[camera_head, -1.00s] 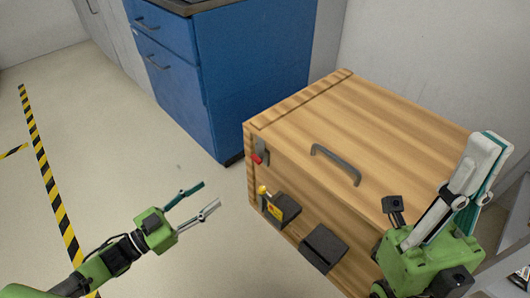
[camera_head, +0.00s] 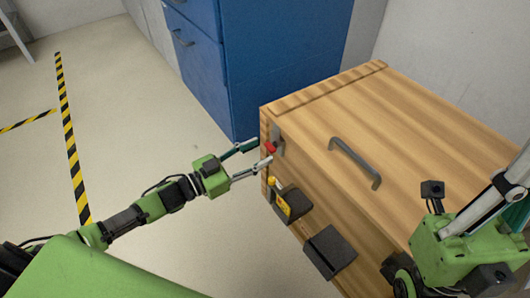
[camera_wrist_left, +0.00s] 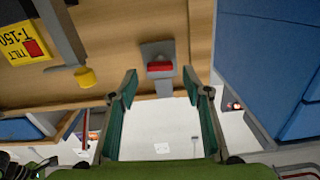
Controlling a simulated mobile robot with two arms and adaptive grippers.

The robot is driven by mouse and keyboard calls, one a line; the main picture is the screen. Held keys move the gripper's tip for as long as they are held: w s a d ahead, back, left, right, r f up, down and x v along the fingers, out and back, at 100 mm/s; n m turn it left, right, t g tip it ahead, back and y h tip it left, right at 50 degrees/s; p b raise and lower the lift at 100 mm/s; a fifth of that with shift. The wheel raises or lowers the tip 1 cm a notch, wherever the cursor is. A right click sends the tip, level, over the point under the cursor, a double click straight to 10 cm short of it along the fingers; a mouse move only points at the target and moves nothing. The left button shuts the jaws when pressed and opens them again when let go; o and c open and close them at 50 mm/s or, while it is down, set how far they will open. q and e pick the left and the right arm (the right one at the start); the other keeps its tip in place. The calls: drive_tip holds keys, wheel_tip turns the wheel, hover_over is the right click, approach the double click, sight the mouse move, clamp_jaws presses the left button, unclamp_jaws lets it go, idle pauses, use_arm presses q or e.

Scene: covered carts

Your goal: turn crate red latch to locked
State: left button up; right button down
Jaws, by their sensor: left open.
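The wooden crate (camera_head: 400,125) stands at the right in the head view, with its lid down.
A yellow-knobbed latch (camera_head: 281,187) with a yellow tag and a dark block (camera_head: 329,250) sit on the crate's front. A grey handle (camera_head: 354,163) is on the lid. A blue cabinet (camera_head: 265,65) stands behind. Open floor lies left.

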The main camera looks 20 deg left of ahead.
sight(267, 148)
use_arm(q)
drive_tip(key=shift+b+x, duration=0.3)
drive_tip(key=shift+x, duration=1.25)
drive_tip(key=c, duration=1.1)
